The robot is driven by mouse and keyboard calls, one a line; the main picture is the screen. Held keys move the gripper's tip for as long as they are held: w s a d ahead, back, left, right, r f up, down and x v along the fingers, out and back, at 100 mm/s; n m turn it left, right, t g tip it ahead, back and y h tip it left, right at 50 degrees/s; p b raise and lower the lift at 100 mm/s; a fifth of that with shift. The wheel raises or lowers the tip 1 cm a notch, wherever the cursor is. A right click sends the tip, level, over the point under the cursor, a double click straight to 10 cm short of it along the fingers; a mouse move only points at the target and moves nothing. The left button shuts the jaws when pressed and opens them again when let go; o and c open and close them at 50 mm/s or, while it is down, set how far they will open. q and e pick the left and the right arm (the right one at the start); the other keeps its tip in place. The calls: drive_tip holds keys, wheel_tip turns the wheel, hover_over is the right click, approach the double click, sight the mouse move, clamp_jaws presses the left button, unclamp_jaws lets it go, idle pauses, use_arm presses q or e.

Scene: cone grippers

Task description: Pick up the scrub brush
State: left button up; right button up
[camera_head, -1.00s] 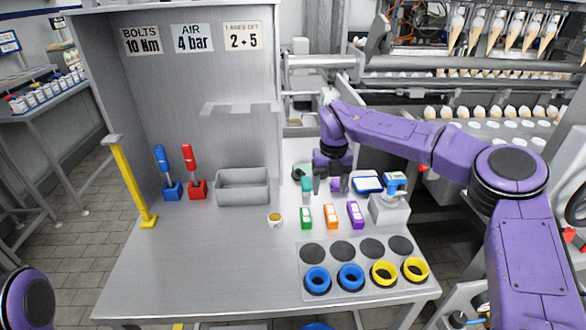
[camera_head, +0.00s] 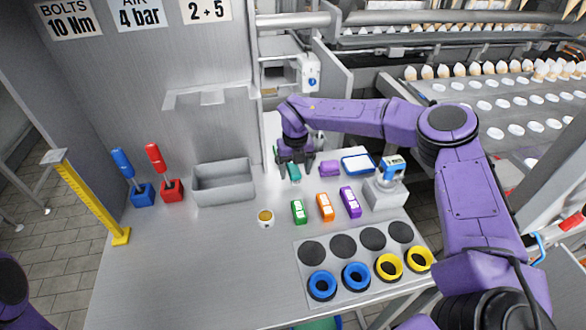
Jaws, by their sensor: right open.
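My right gripper (camera_head: 295,165) points down over the back of the metal table, with its fingers apart. A teal object (camera_head: 294,173), which looks like the scrub brush, lies at the gripper's fingers and is partly hidden by them. I cannot tell whether the fingers touch it. A purple block (camera_head: 330,168) lies just to the right of the gripper. My left gripper is out of view; only a piece of my left arm shows at the lower left edge.
A grey bin (camera_head: 223,184) stands left of the gripper, with a small round pot (camera_head: 265,218) in front. Green (camera_head: 298,211), orange (camera_head: 325,207) and purple (camera_head: 350,202) packs lie in front. A blue-topped device (camera_head: 386,188) stands right. The table's front left is clear.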

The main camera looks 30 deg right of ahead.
drive_tip(key=shift+f, duration=0.7)
drive_tip(key=shift+s+f, duration=0.1)
drive_tip(key=shift+f, duration=0.4)
drive_tip(key=shift+s, duration=0.1)
drive_tip(key=shift+c, duration=0.9)
drive_tip(key=c, duration=1)
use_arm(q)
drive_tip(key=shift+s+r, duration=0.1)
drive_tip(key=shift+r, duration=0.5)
use_arm(e)
drive_tip(key=shift+o, duration=0.2)
